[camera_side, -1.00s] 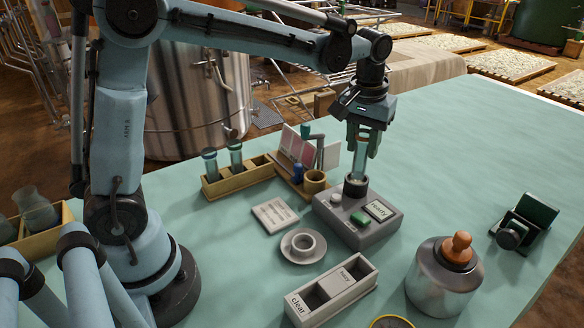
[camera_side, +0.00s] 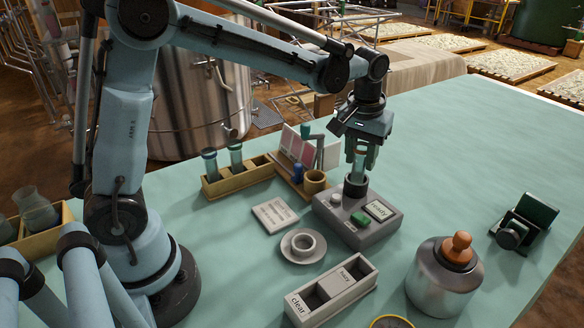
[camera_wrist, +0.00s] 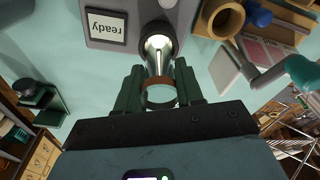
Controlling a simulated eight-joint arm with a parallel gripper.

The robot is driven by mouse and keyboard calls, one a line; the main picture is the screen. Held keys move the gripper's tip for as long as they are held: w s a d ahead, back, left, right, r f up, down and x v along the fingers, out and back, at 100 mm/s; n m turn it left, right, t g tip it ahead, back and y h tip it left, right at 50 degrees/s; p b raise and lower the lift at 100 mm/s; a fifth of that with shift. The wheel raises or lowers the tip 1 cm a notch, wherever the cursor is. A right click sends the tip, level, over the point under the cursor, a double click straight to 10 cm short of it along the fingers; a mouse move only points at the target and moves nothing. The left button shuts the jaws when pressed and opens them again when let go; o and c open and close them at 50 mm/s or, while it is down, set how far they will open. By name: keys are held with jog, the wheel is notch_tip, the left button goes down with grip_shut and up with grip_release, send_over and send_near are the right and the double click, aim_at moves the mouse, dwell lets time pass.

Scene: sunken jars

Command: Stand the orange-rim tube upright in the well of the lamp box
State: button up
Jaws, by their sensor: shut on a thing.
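The grey lamp box (camera_side: 375,233) stands on the table, with a dark round well (camera_side: 355,187) at its back left, a green button and a small screen reading "ready". My gripper (camera_side: 361,153) is above the well, shut on the clear orange-rim tube (camera_side: 358,169). The tube looks upright, with its lower end at or inside the well mouth; how deep it sits is hidden. In the wrist view, my gripper (camera_wrist: 158,84) has a finger on each side of the tube (camera_wrist: 159,64), just below its orange-brown rim. The well (camera_wrist: 158,32) lies around the tube's far end there.
A wooden rack (camera_side: 240,179) with two tubes stands left of the box. Behind are a pink-panelled stand and a brass cup (camera_side: 315,181). A saucer (camera_side: 303,246), a sorting tray (camera_side: 331,290) and a metal jar (camera_side: 443,280) are in front.

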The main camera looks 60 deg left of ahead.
jog(key=shift+f, duration=0.4)
jog(key=o, duration=1.1)
jog(key=shift+o, duration=0.2)
jog(key=r, duration=0.4)
jog(key=s+r, duration=0.1)
jog(key=r, duration=0.7)
jog(key=shift+s+d, duration=0.15)
jog(key=shift+d, duration=0.15)
notch_tip(320, 180, up, 6)
jog(key=shift+s, duration=0.15)
jog(key=s+a+f+m+t, duration=0.2)
jog(key=s+f+m+t, duration=0.2)
jog(key=s+f, duration=1)
jog(key=shift+a+f+t+h, duration=0.25)
jog(key=shift+t+h, duration=0.05)
jog(key=shift+t, duration=0.7)
